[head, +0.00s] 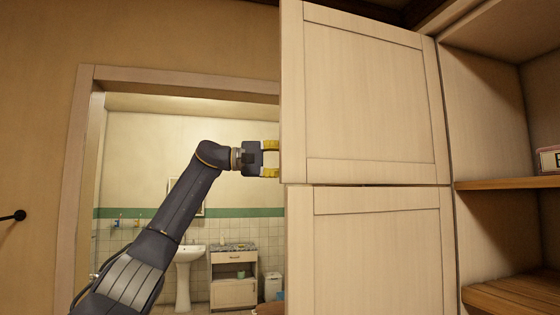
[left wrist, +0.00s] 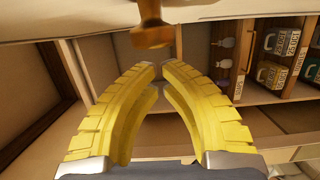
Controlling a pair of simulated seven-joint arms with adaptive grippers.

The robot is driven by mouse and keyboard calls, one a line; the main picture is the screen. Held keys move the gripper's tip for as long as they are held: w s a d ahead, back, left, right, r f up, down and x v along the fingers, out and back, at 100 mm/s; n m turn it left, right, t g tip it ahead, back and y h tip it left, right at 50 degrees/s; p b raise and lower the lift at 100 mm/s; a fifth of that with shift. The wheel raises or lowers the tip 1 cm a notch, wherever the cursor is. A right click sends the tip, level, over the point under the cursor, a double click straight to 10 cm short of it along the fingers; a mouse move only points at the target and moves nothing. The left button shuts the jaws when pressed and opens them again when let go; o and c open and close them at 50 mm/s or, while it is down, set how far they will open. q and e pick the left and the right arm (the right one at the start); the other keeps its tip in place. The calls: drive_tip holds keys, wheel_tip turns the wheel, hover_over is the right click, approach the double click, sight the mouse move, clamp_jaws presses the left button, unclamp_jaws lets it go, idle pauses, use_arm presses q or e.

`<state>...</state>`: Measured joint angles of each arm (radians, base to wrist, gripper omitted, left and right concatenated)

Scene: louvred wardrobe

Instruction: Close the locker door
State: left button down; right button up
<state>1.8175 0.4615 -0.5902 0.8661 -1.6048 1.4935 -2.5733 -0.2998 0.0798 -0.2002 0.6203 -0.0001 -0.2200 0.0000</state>
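The pale upper locker door (head: 370,95) stands open across the middle of the head view, above a similar lower door (head: 375,255). My left gripper (head: 270,159) is at the left edge of the upper door, where its yellow fingers pass out of sight behind it. In the left wrist view, the fingers of my left gripper (left wrist: 160,68) converge with only a narrow gap at the tips, and nothing shows between them. A brown knob (left wrist: 152,32) hangs from a pale surface just beyond the tips. Contact cannot be made out. My right gripper is not in view.
An open cabinet with wooden shelves (head: 510,183) stands to the right of the doors. Behind my left arm, a doorway frame (head: 75,150) opens onto a bathroom with a sink (head: 190,256).

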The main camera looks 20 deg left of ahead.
sight(309, 157)
use_arm(q)
drive_tip(key=shift+s+d, duration=0.65)
drive_tip(key=shift+d, duration=0.35)
drive_tip(key=shift+s+d, duration=0.6)
drive_tip(key=shift+d, duration=0.4)
